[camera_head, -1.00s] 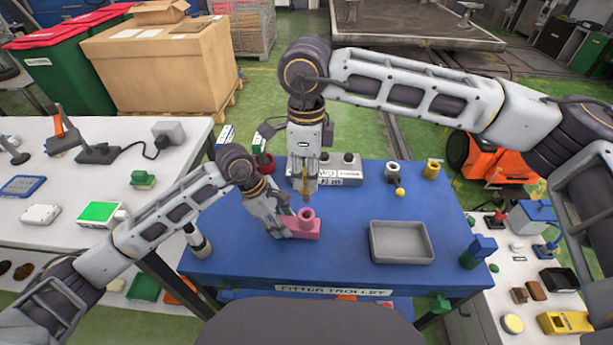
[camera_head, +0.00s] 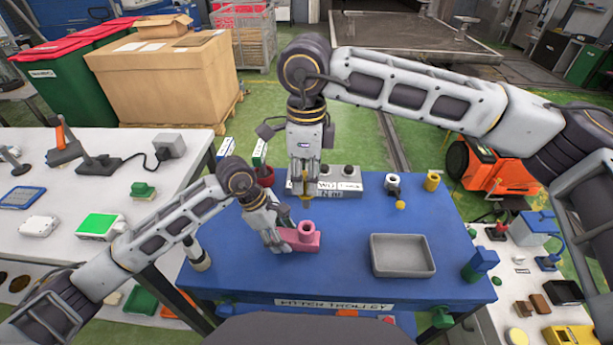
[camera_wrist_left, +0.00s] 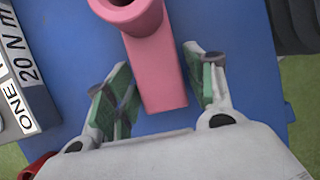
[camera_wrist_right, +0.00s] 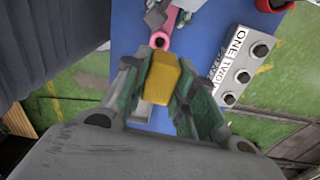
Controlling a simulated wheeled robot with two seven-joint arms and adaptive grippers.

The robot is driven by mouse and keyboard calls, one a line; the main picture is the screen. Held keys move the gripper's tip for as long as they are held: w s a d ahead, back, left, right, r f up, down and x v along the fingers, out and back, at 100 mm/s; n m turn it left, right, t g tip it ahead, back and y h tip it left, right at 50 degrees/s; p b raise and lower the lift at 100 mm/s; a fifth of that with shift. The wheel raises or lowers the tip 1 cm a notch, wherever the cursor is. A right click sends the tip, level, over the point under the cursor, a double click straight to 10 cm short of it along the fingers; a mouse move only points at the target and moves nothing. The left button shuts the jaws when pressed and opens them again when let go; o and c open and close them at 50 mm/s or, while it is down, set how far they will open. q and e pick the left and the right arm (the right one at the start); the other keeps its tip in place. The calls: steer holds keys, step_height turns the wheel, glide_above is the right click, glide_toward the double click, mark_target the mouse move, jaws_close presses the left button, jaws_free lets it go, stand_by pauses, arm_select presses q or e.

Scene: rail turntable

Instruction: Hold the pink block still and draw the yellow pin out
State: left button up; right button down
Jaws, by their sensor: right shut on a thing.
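The pink block (camera_head: 309,241) lies on the blue trolley top, a flat bar with an upright round socket. It also shows in the left wrist view (camera_wrist_left: 158,80). My left gripper (camera_head: 280,238) is low at the block's left end. In the left wrist view its green-padded fingers (camera_wrist_left: 165,88) stand on both sides of the bar, open, with a gap visible at the right finger. My right gripper (camera_head: 305,190) is shut on the yellow pin (camera_wrist_right: 163,77) and holds it above and behind the block. The pin's lower end is clear of the socket.
A grey tray (camera_head: 402,271) stands right of the block. A grey box with knobs (camera_head: 340,184) is behind, near the right gripper. The trolley middle is clear.

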arm_select(q)
steer(key=shift+o, duration=0.6)
steer(key=v, duration=1.2)
steer(key=shift+s+d, duration=0.1)
stand_by(0.4)
